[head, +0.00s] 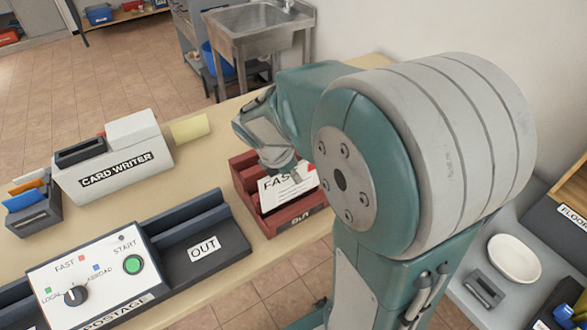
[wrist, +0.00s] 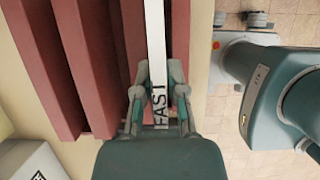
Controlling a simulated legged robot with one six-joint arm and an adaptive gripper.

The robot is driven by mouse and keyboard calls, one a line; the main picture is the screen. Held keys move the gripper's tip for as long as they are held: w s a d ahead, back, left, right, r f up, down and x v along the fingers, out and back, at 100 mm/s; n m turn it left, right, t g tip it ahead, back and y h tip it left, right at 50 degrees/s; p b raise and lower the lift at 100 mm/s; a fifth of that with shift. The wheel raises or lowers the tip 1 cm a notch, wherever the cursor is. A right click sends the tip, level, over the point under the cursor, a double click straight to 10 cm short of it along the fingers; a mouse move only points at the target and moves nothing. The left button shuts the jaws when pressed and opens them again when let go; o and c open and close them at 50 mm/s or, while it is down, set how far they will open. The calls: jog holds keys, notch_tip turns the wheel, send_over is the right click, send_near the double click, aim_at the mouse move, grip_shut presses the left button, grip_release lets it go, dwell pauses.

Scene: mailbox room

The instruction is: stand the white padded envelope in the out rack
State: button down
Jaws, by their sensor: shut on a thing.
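The white padded envelope (head: 282,193), printed FAST, stands on edge within the red slotted rack (head: 246,198) in the head view. In the wrist view the envelope (wrist: 155,40) shows nearly edge-on as a white strip between my fingers. My gripper (wrist: 157,88) is shut on it; in the head view my gripper (head: 284,168) is at its upper edge. The red slats of the rack (wrist: 90,60) lie mostly left of the envelope in the wrist view. The envelope's lower edge is hidden.
A postage machine (head: 95,285) with a green start button and a dark tray (head: 220,262) labelled OUT stands left of the rack. A card writer (head: 110,172) sits further back on the table. Floor lies beyond the table's front edge.

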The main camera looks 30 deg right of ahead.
aim_at(293, 187)
jog(key=shift+f, duration=0.25)
jog(key=shift+f, duration=2.25)
jog(key=c, duration=0.6)
grip_release()
jog(key=shift+w+r, duration=0.1)
jog(key=shift+d+r, duration=0.1)
jog(key=shift+r, duration=3.25)
